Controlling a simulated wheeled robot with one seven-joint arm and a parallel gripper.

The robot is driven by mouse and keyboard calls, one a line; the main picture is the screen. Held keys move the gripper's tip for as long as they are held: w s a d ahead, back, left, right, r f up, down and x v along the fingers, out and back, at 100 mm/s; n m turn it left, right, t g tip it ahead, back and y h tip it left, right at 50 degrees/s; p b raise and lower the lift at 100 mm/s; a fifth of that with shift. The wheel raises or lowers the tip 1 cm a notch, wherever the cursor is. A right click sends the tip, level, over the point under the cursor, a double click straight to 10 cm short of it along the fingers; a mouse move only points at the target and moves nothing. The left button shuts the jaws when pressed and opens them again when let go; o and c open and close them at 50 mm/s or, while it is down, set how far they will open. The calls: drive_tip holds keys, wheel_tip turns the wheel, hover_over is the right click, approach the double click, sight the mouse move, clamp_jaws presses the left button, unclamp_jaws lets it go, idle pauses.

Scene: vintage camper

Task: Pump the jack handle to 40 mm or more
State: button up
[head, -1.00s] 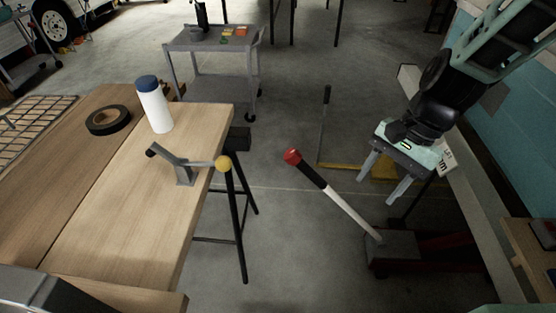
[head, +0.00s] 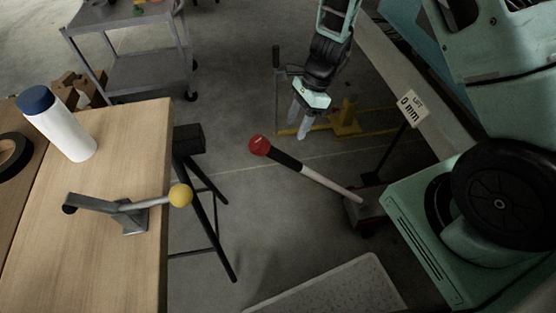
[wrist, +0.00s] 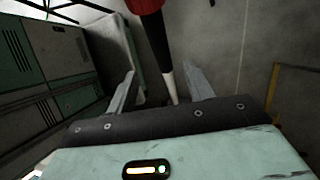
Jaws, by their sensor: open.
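The jack handle (head: 288,163) has a red knob (head: 258,146), a black grip and a pale shaft. It slopes down right to the dark red jack (head: 366,212), partly hidden by my body. A sign (head: 409,107) above the jack reads "LIFT 0 mm". My gripper (head: 298,120) is open and empty, pointing down beyond and above the handle in the head view. In the wrist view the handle (wrist: 169,85) lines up with the gap between my fingers (wrist: 160,72), its red part at the top edge. No contact is visible; the depth gap is unclear.
A wooden bench (head: 100,250) at left holds a yellow-knobbed lever (head: 130,213), a blue-capped white bottle (head: 58,125) and black tape. A grey cart (head: 140,70) stands behind. A yellow frame (head: 345,122) is beyond my gripper.

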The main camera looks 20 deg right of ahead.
sight(282, 161)
drive_tip(key=b+x, duration=0.2)
drive_tip(key=x, duration=1.2)
drive_tip(key=shift+f, duration=0.15)
clamp_jaws()
drive_tip(key=shift+d, duration=0.1)
